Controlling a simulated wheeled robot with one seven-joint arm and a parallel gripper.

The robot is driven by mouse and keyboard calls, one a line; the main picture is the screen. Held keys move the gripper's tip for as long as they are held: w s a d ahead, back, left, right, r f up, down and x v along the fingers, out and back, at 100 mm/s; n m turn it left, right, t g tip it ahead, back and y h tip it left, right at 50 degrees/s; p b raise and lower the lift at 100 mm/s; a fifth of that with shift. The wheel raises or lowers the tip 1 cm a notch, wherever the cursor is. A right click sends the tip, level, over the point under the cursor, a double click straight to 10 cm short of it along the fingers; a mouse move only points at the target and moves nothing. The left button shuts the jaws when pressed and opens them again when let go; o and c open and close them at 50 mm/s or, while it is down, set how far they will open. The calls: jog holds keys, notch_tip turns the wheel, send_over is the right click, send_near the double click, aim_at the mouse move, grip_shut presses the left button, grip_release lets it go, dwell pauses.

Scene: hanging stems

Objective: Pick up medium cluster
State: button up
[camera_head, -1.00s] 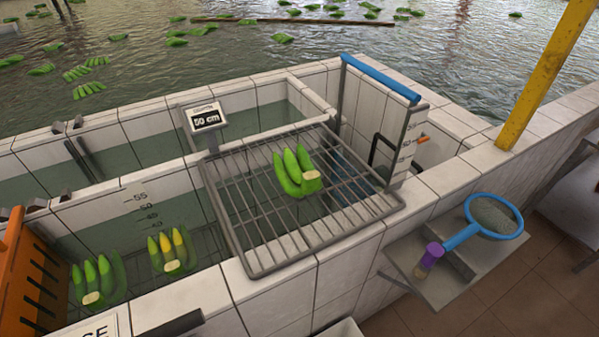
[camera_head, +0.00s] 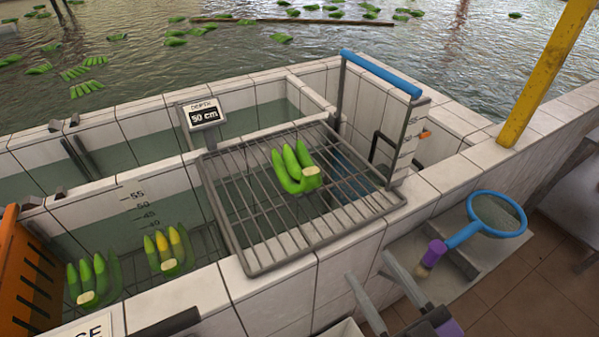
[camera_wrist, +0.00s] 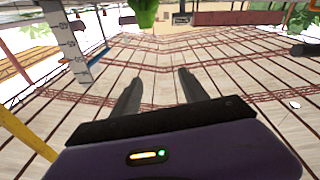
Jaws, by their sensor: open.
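A green banana cluster (camera_head: 298,168) lies on the wire rack over the tank. Two more clusters sit in the water at lower left: an all-green one (camera_head: 92,280) and one with a yellow finger (camera_head: 168,252). I cannot tell by label which is the medium one. My gripper (camera_head: 369,266) is open and empty at the lower right, in front of the tank's near wall and well apart from every cluster. The wrist view shows both fingers (camera_wrist: 160,78) spread with nothing between them. A green thing (camera_wrist: 147,12), cut off at the top edge there, may be a cluster.
The metal rack (camera_head: 262,262) spans the tank. A depth display (camera_head: 203,115) reads 50 cm. A blue-handled gate (camera_head: 380,74) stands behind the rack's right side. An orange crate (camera_head: 22,275) is at far left. A blue-rimmed net (camera_head: 497,214) rests on the right ledge.

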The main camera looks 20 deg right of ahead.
jog(key=w+d+r+m+g+h+b, duration=0.15)
jog(key=w+d+r+m+h, duration=0.35)
jog(key=w, duration=0.7)
jog(key=w+d+r+m+g+h+b, duration=0.1)
jog(key=w+d+r+m+g+h, duration=0.2)
jog(key=w+d, duration=0.7)
jog(key=w+d+r+m+g+h+b, duration=0.25)
jog(key=w+d+r+m, duration=0.2)
jog(key=w, duration=0.95)
jog(key=m+g+y, duration=0.8)
jog(key=g+y, duration=0.1)
jog(key=g, duration=0.3)
send_over(311, 170)
jog(key=shift+n, duration=0.25)
notch_tip(311, 170, down, 6)
jog(key=shift+s, duration=0.15)
jog(key=shift+s+a+f+y, duration=0.15)
jog(key=shift+s+a+y, duration=0.05)
jog(key=shift+s+y, duration=0.05)
jog(key=shift+f, duration=0.4)
jog(key=shift+w+d+f, duration=0.1)
jog(key=shift+w+f, duration=0.05)
jog(key=shift+f, duration=1.55)
jog(key=shift+w+d+f, duration=0.1)
jog(key=shift+f, duration=1.6)
grip_shut()
jog(key=shift+r, duration=0.1)
